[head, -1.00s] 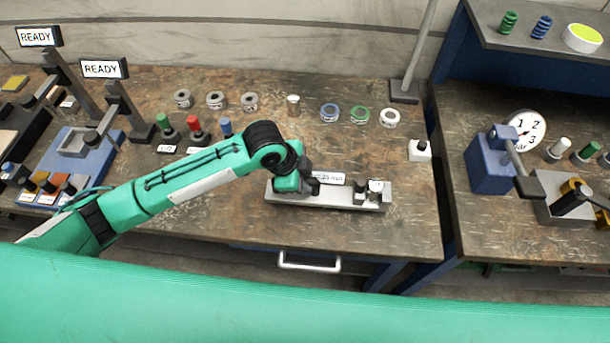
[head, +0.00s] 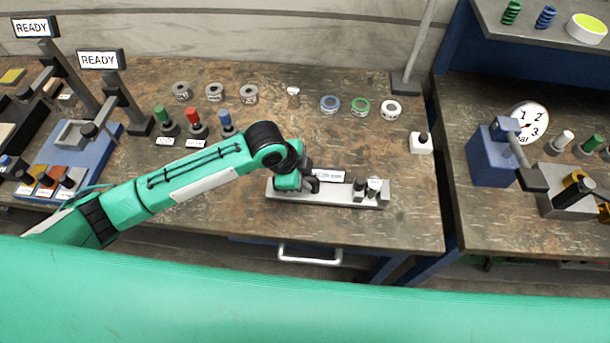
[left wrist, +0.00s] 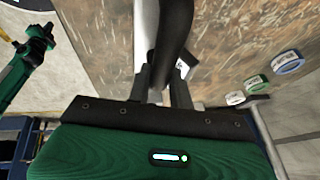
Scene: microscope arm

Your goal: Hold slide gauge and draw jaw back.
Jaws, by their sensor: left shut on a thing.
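The slide gauge (head: 340,198) is a long grey metal bar lying on the wooden bench, below the middle of the head view. A small white readout in mm (head: 330,176) stands behind it. A dark block (head: 359,186) and a pale cylinder (head: 374,188) stand at its right end. My left gripper (head: 311,184) is at the gauge's left part, shut on a dark part of it. In the left wrist view a dark upright piece (left wrist: 172,50) lies between the gripper fingers (left wrist: 165,85). The exact contact is hidden. My right gripper is not identifiable in any view.
Blue, green and white rings (head: 360,106) lie behind the gauge. Blue-framed apparatus (head: 488,158) is on the right bench. Bare bench lies between gauge and rings.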

